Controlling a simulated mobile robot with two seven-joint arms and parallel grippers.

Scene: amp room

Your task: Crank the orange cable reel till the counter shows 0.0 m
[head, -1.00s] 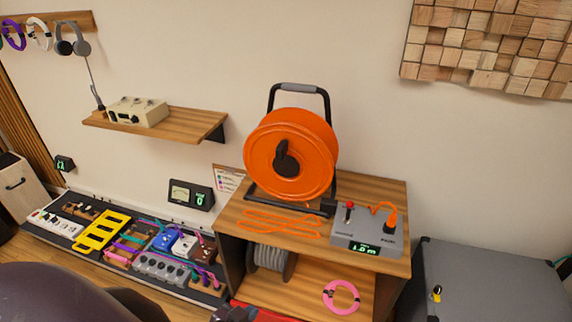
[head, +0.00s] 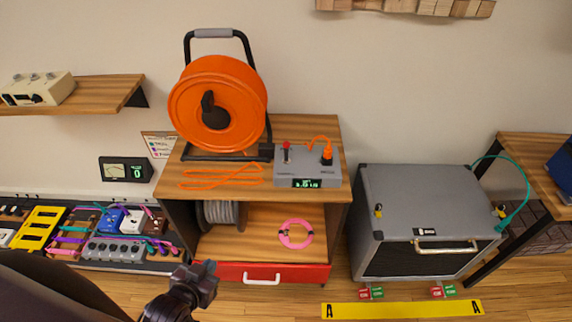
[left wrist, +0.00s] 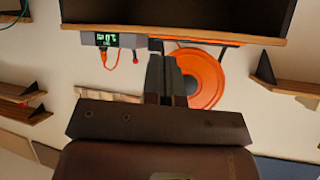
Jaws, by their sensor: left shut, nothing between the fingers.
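The orange cable reel (head: 232,112) stands upright in a black frame with a grey top handle on the wooden cabinet's top. Its black crank (head: 212,110) is on the front face. Orange cable (head: 220,177) lies in loops in front of it. A grey counter box (head: 307,166) stands to its right, with a green display (head: 305,183) too small to read surely. My left gripper (head: 202,277) is below and in front of the cabinet, apart from the reel, shut and empty. In the left wrist view the reel (left wrist: 207,82) is partly hidden behind the gripper (left wrist: 163,62). My right gripper is not in view.
The wooden cabinet (head: 308,128) has a shelf with a grey cable spool (head: 220,213) and pink cable (head: 296,233), and a red drawer (head: 308,272). A grey amp (head: 423,190) stands right. A pedalboard (head: 105,262) lies left. Wall shelf (head: 110,92) is upper left.

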